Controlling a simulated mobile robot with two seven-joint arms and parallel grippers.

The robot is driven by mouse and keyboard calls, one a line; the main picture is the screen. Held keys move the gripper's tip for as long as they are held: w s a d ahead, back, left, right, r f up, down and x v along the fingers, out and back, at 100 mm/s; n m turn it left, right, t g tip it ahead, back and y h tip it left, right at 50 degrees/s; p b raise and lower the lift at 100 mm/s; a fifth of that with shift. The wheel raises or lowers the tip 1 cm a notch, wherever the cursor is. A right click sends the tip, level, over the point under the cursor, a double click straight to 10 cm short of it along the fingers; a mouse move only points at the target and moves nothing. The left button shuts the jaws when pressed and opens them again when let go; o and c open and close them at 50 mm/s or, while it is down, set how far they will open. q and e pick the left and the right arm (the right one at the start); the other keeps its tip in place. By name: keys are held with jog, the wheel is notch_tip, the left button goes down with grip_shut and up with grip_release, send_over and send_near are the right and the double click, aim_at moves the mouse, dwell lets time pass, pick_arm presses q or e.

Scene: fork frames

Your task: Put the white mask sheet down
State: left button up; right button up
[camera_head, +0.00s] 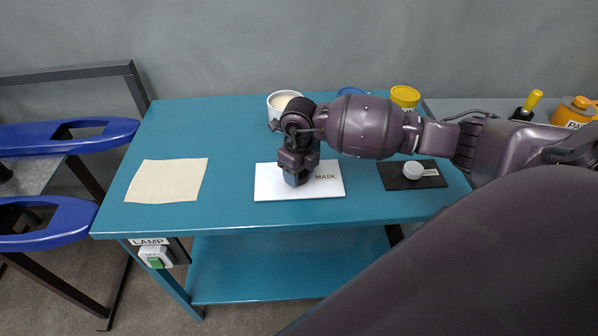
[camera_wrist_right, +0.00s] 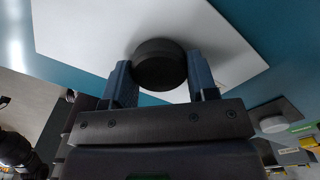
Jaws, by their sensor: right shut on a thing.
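The white mask sheet (camera_head: 270,184) is a flat rectangle marked MASK, at the front middle of the teal table. In the right wrist view the sheet (camera_wrist_right: 85,30) spreads out beyond my fingers. My right gripper (camera_head: 297,180) is over the middle of the sheet, pointing down. In the right wrist view my right gripper (camera_wrist_right: 162,85) has its two blue fingers shut on a dark round knob (camera_wrist_right: 160,62) that stands against the sheet. I cannot tell whether the sheet touches the tabletop or is slightly above it. My left gripper is out of view.
On the teal table (camera_head: 232,205) a beige sheet (camera_head: 167,181) lies left. A black mat (camera_head: 400,182) with a white round piece (camera_head: 413,170) lies right. A white cup (camera_head: 279,100) and yellow-lidded jar (camera_head: 405,96) stand behind. Blue slotted frames (camera_head: 50,140) are at far left.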

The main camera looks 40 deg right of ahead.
jog(key=o, duration=0.6)
jog(key=shift+f, duration=0.25)
jog(key=o, duration=0.4)
jog(key=shift+o, duration=0.2)
jog(key=shift+r, duration=0.1)
notch_tip(320, 180, up, 12)
jog(key=shift+r, duration=0.1)
